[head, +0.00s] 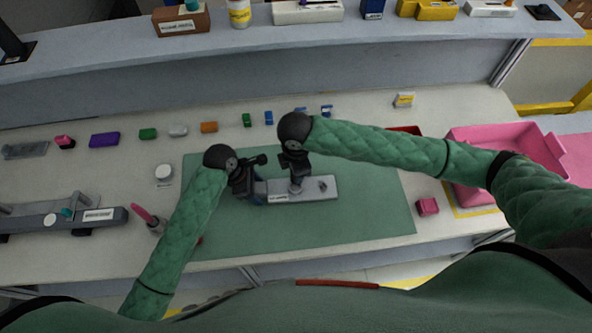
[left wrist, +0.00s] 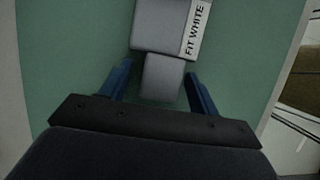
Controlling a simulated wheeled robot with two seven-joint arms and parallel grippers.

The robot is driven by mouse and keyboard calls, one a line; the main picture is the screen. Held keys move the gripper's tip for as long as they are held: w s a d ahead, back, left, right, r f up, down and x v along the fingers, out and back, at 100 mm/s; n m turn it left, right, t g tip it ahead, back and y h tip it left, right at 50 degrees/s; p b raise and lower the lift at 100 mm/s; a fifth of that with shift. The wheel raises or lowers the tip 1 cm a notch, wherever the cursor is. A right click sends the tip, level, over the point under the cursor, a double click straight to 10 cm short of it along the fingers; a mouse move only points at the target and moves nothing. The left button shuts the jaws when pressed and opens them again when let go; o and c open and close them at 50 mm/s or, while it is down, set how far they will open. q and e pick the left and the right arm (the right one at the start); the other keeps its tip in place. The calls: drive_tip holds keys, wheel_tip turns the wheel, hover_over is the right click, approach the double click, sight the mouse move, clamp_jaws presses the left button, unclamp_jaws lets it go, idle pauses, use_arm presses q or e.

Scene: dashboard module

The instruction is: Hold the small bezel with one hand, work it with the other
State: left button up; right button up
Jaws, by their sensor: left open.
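The small bezel (head: 312,193) is a light grey bar lying on the green mat (head: 365,215). It has a label strip on its front edge and a small knob near its right end. In the left wrist view the bezel (left wrist: 157,28) shows a label reading "FIT WHITE" and a narrower grey end block. My left gripper (head: 260,198) is at the bezel's left end; its blue fingers (left wrist: 160,88) are open, one on each side of the end block, with gaps visible. My right gripper (head: 296,185) points down over the bezel's middle; its fingertips are too small to read.
Several small coloured blocks (head: 209,127) line the back of the table. A pink bin (head: 500,135) and a pink block (head: 427,206) are on the right. A grey dashboard-like part (head: 60,218) and a pink-handled tool (head: 146,215) are on the left. Mat space right of the bezel is clear.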

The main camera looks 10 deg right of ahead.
use_arm(q)
drive_tip(key=v, duration=1.2)
